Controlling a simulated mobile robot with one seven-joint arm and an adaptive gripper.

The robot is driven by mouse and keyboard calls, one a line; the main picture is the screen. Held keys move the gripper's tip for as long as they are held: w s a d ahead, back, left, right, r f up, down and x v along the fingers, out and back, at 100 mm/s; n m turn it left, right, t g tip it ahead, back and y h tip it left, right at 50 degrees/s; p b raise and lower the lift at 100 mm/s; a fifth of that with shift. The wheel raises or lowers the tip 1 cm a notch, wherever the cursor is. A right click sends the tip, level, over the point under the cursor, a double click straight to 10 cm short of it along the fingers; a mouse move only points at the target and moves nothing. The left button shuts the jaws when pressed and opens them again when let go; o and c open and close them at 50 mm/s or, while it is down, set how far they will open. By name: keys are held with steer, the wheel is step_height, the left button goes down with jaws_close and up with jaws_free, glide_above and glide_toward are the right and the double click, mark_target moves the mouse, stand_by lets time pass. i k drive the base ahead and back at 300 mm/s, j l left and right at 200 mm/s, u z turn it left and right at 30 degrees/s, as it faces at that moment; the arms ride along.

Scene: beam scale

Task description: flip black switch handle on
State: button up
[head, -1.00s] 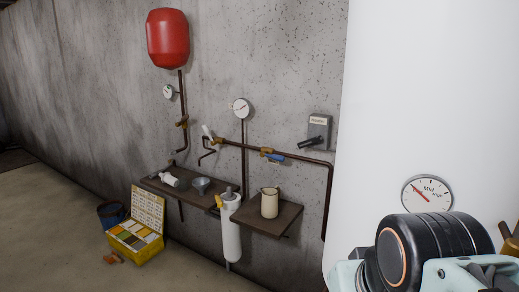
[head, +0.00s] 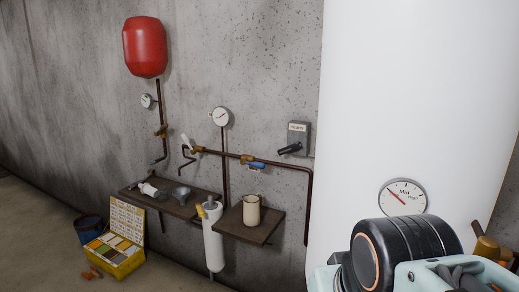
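The black switch handle (head: 289,149) sticks out to the lower left from a grey switch box (head: 300,136) on the concrete wall, just left of the large white tank. The box has a small label on its upper part. My arm, with a black ringed joint, shows at the lower right in front of the tank, well apart from the switch. My gripper's fingertips cannot be made out in this view.
A copper pipe with a blue-handled valve (head: 254,164) runs below the switch. A shelf (head: 244,230) with a cream jug (head: 251,210) juts out lower down. The white tank (head: 410,100) with a gauge (head: 403,196) stands on the right. Floor shows at lower left beside a yellow case (head: 120,262).

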mark_target(297, 145)
steer(key=u, duration=1.25)
steer(key=i+j, duration=0.15)
steer(key=j, duration=0.2)
steer(key=i+j, duration=0.15)
steer(key=j, duration=0.25)
steer(key=i+j+z, duration=0.1)
steer(key=j, duration=0.25)
steer(key=i+j+u, duration=0.15)
steer(key=i+j, duration=0.15)
steer(key=i+j+u, duration=0.15)
steer(key=i, duration=0.25)
steer(key=i+j+z, duration=0.1)
steer(key=i, duration=0.4)
steer(key=i+j+z, duration=0.1)
steer(key=i+j, duration=0.2)
steer(key=i, duration=0.2)
steer(key=i+z, duration=0.2)
steer(key=z, duration=0.15)
steer(key=i+z, duration=0.5)
steer(key=z, duration=0.2)
steer(key=i+l+z, duration=0.1)
steer(key=z, duration=0.25)
steer(key=i+z, duration=0.5)
steer(key=z, duration=0.2)
